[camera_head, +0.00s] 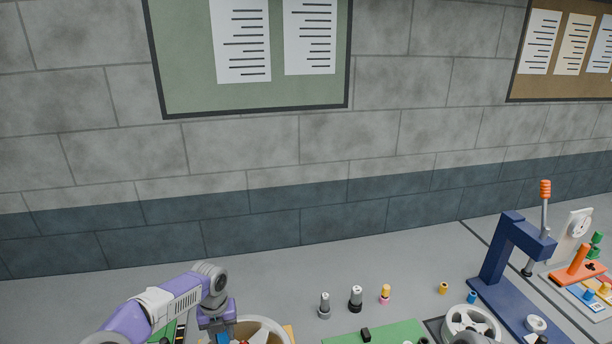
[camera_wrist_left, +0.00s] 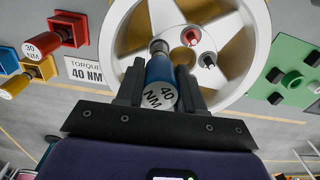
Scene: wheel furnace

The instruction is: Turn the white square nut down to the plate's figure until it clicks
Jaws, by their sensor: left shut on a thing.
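My left gripper (camera_wrist_left: 158,88), which also shows at the bottom of the head view (camera_head: 216,323), is shut on a blue tool (camera_wrist_left: 161,72). The tool has a white end face marked "40 NM" and a metal tip pointing into the white spoked wheel (camera_wrist_left: 128,35). The plate (camera_wrist_left: 86,71) beside the wheel reads "TORQUE 40 NM". A red piece (camera_wrist_left: 190,37) and a black piece (camera_wrist_left: 208,60), each with a pale top, stand in the wheel's hub. I cannot make out the white square nut; the tool and fingers hide part of the hub. My right gripper is not in view.
A red tool marked "30 NM" (camera_wrist_left: 42,45) and a yellow one (camera_wrist_left: 14,86) lie left of the plate in the wrist view. A green board (camera_wrist_left: 296,80) is at right. In the head view, several small cylinders stand mid-bench and a blue press (camera_head: 500,262) stands at right.

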